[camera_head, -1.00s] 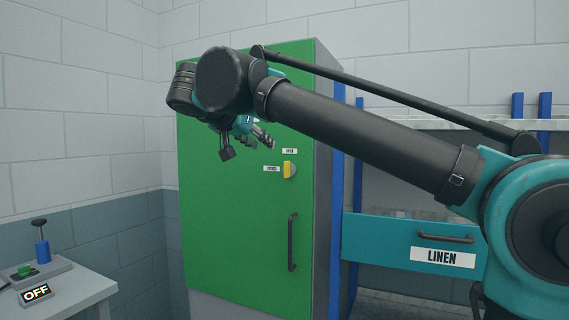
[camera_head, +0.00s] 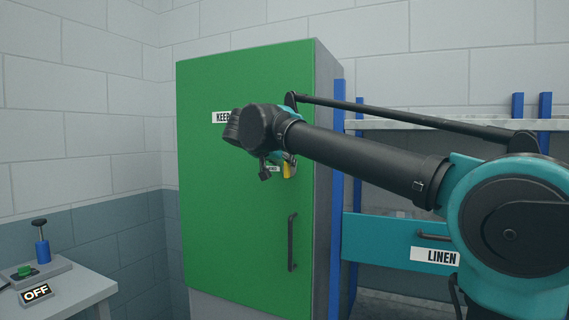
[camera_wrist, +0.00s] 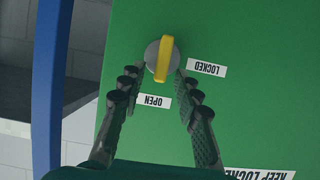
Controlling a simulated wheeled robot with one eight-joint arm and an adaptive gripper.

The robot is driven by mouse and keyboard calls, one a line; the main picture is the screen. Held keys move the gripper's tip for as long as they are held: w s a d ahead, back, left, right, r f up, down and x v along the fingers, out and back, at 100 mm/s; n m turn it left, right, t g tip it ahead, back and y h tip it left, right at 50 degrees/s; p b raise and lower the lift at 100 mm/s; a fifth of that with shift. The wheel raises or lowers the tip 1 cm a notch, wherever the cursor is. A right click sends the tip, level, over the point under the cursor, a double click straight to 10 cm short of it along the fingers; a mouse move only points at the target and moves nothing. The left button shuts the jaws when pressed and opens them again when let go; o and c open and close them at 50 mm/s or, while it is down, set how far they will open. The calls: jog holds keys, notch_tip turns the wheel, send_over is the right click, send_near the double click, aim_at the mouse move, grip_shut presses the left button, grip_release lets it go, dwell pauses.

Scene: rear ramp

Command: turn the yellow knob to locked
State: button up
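The yellow knob (camera_wrist: 162,60) is a bar on a grey round base on the green door. In the wrist view its bar runs roughly up and down; the OPEN label (camera_wrist: 152,101) is below it and the LOCKED label (camera_wrist: 206,69) to its right. My gripper (camera_wrist: 156,75) is open, its fingers spread either side of the knob's lower part; I cannot tell whether they touch it. In the head view my gripper (camera_head: 274,170) is beside the yellow knob (camera_head: 289,170), partly hidden by my wrist, which also hides the OPEN label.
The green cabinet door (camera_head: 230,230) has a dark vertical handle (camera_head: 292,242) below the knob. A partly hidden "KEEP" sign (camera_head: 221,117) is on it. A teal LINEN drawer (camera_head: 390,240) and blue posts stand at right. A table with an OFF sign (camera_head: 36,293) is at left.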

jog(key=shift+w+d+f, duration=0.1)
jog(key=shift+w, duration=0.1)
grip_shut()
dwell(0.5)
jog(key=a+f+n+h, duration=0.1)
jog(key=n+h, duration=0.1)
jog(key=n, duration=0.2)
jog(key=a+f+n+h, duration=0.1)
jog(key=n+h, duration=0.2)
jog(key=n, duration=0.2)
jog(key=w+a+f+n+h, duration=0.1)
jog(key=n+h, duration=0.1)
jog(key=n, duration=0.2)
jog(key=shift+t, duration=0.3)
jog(key=shift+n, duration=0.3)
dwell(0.3)
